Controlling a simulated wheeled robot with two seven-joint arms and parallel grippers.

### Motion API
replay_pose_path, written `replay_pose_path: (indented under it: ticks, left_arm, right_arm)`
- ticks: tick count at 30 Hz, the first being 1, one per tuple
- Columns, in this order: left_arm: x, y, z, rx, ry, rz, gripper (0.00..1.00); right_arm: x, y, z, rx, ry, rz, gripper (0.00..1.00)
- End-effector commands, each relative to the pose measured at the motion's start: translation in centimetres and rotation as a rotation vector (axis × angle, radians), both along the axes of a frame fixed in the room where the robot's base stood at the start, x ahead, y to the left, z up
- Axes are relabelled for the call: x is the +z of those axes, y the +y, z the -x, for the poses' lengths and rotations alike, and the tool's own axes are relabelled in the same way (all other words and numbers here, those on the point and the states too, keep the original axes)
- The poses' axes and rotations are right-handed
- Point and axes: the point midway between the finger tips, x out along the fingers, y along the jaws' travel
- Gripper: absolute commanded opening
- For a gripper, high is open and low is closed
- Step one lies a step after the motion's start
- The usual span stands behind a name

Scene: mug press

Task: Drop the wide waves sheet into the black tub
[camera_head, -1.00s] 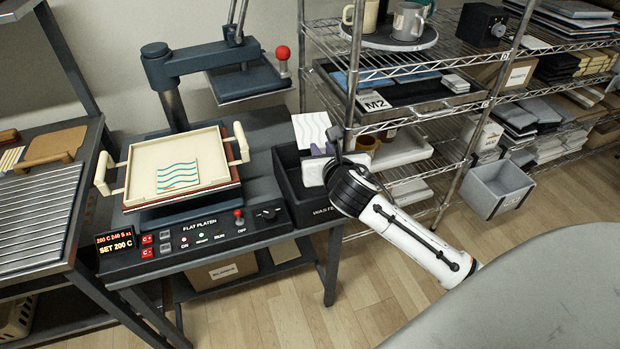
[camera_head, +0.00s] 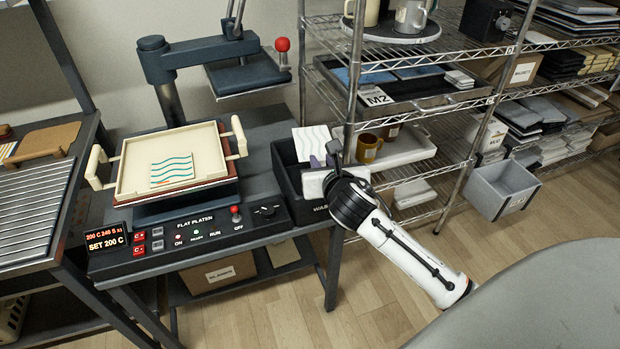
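A white sheet with pale wavy lines (camera_head: 314,141), which I take as the wide waves sheet, stands at a tilt over the black tub (camera_head: 287,178). My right gripper (camera_head: 322,162) is at the sheet's lower edge, over the tub's right part. Its fingers appear shut on the sheet, though the grip itself is partly hidden by the gripper body. The sheet's lower part and the tub floor behind the gripper are hidden. The tub sits at the right end of the press bench, with partly covered lettering on its front. My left gripper is not in view.
The press's cream tray (camera_head: 130,184) holds another sheet with teal and orange waves (camera_head: 172,169). A red-knobbed lever (camera_head: 282,45) rises behind it. A wire shelf (camera_head: 425,112) with mugs and trays stands close right of the tub. A grey bin (camera_head: 500,189) hangs farther right.

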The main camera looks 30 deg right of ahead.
Motion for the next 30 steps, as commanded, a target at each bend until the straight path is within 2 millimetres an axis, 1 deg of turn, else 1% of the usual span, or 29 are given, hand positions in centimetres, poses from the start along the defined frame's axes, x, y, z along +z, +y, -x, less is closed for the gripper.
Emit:
replay_pose_path:
  ticks: [1,3,11,14,17,24,27,30]
  left_arm:
    - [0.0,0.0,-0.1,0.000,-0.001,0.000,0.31]
    - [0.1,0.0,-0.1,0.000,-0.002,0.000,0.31]
    - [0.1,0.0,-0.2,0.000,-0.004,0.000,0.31]
    - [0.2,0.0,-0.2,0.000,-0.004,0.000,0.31]
    - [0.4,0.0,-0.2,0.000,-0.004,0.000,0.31]
    - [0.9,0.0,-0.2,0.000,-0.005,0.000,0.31]
    - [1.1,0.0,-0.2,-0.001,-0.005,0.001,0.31]
    - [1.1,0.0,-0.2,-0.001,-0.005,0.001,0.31]
  right_arm:
    - [0.0,0.0,0.0,0.000,0.000,0.000,0.31]
    - [0.0,0.0,0.0,0.000,0.000,0.000,0.41]
    - [0.0,0.0,0.0,0.000,0.000,0.000,0.41]
    - [0.2,0.2,0.5,0.000,0.000,0.001,0.41]
    - [0.8,0.7,1.6,0.002,0.000,0.003,0.41]
    - [2.6,2.4,5.7,0.003,0.001,0.002,0.41]
    - [3.2,3.1,7.1,0.002,0.001,0.000,0.41]
    - [3.7,3.5,8.1,0.001,0.000,0.000,0.41]
